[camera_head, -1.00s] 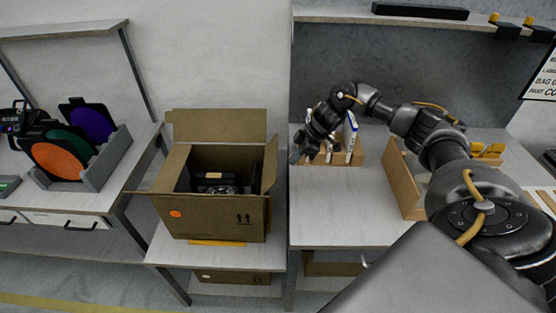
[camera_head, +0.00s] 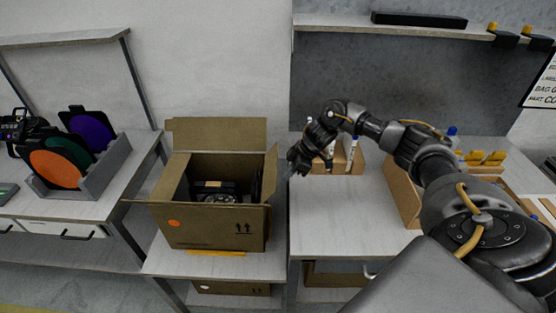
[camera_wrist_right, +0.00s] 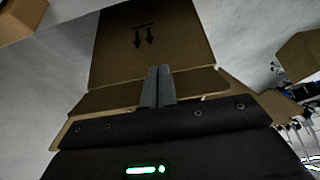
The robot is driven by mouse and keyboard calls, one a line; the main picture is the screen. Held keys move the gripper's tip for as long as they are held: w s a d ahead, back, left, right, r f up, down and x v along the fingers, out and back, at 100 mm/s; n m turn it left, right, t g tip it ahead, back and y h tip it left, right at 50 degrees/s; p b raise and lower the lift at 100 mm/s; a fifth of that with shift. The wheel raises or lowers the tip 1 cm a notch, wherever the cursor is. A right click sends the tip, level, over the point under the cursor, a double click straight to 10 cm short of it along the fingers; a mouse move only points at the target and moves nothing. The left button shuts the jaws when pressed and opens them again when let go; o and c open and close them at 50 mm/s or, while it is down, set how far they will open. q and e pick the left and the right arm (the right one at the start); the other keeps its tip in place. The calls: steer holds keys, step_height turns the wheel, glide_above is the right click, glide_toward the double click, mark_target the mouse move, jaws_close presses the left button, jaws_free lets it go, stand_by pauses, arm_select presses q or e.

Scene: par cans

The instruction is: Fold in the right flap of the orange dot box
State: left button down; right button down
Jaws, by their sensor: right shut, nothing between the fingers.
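The orange dot box (camera_head: 205,238) is a brown carton on a low table, with an orange dot on its front face. Its top is open and dark equipment lies inside. Its right flap (camera_head: 270,174) stands roughly upright at the right edge of the opening. My right gripper (camera_head: 291,168) is just right of that flap, shut and empty; I cannot tell if it touches. In the right wrist view, its closed fingertips (camera_wrist_right: 157,84) lie in front of brown cardboard (camera_wrist_right: 150,45) with two printed arrows. My left gripper is not in view.
The back flap (camera_head: 204,133) stands up. A rack of coloured filter discs (camera_head: 90,190) is on the left bench. The right table (camera_head: 340,215) has clear room in front, with a small wooden bin (camera_head: 350,160) behind and a larger one under my arm.

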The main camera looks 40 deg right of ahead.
mark_target(276, 171)
steer(key=shift+w+a+p, duration=0.15)
steer(key=shift+w+a, duration=0.6)
steer(key=shift+a, duration=0.25)
steer(key=shift+w+a+p, duration=0.2)
steer(key=shift+w+a, duration=0.6)
steer(key=shift+a, duration=0.25)
steer(key=shift+w+a+p, duration=0.15)
steer(key=shift+w+a, duration=0.6)
steer(key=shift+a, duration=0.25)
steer(key=d+r+p, duration=0.1)
steer(key=s+d+r+p, duration=0.1)
steer(key=p, duration=0.1)
steer(key=shift+s+d+r+p, duration=0.1)
steer(key=shift+s+r+p, duration=0.2)
steer(key=shift+r, duration=0.1)
steer(key=shift+s+d+r, duration=0.15)
steer(key=shift+s+d, duration=0.05)
steer(key=shift+d, duration=0.05)
step_height(276, 171, up, 7)
steer(key=p, duration=0.6)
steer(key=shift+p, duration=0.4)
steer(key=shift+r+b, duration=0.3)
steer(key=shift+r, duration=0.7)
